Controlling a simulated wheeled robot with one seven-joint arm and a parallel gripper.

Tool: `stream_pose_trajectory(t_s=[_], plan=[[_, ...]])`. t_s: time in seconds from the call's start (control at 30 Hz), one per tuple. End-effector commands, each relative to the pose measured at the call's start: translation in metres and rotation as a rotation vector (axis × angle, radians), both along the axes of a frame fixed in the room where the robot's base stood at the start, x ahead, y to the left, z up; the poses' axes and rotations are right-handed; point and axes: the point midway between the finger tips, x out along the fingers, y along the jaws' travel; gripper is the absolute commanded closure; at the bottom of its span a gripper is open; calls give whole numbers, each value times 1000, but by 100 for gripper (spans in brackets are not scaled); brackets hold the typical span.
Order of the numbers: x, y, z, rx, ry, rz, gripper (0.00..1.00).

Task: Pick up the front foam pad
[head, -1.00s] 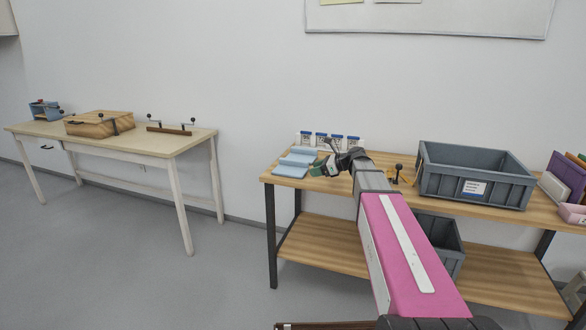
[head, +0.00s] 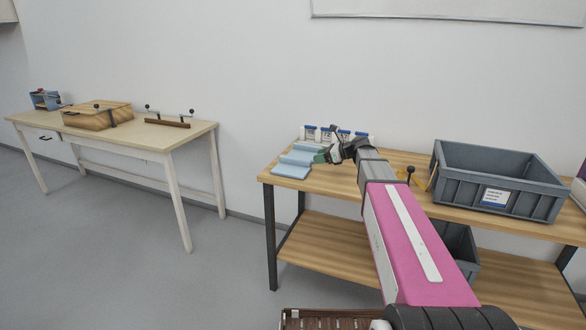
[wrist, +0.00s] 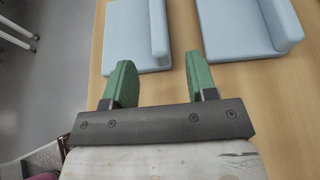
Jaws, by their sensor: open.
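The front foam pad (head: 290,171), light blue with a raised strip along one side, lies near the front left corner of the wooden bench (head: 430,210). It also shows in the wrist view (wrist: 124,40), at the left, its raised strip toward the right. A second light blue pad (wrist: 230,30) of like shape lies behind it, to the right in the wrist view. My gripper (wrist: 158,65) is open, with two green fingers. The front pad's raised strip lies ahead, in line with the gap between them. Contact cannot be told. The gripper (head: 322,155) appears small beside the pads in the head view.
Labelled blue-and-white items (head: 326,134) stand along the wall behind the pads. A grey crate (head: 500,180) stands on the bench to the right, near a yellow stand with a black knob (head: 410,172). A separate table (head: 140,135) stands at the left, with open floor between.

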Motion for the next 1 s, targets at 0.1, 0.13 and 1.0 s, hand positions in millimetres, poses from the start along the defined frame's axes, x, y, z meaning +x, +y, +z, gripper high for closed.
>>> stream_pose_trajectory(t_s=[0.1, 0.13, 1.0], plan=[[6, 15, -7, 0, 1, 2, 48], [7, 18, -8, 0, 0, 1, 48], [22, 67, -29, 0, 0, 0, 77]])
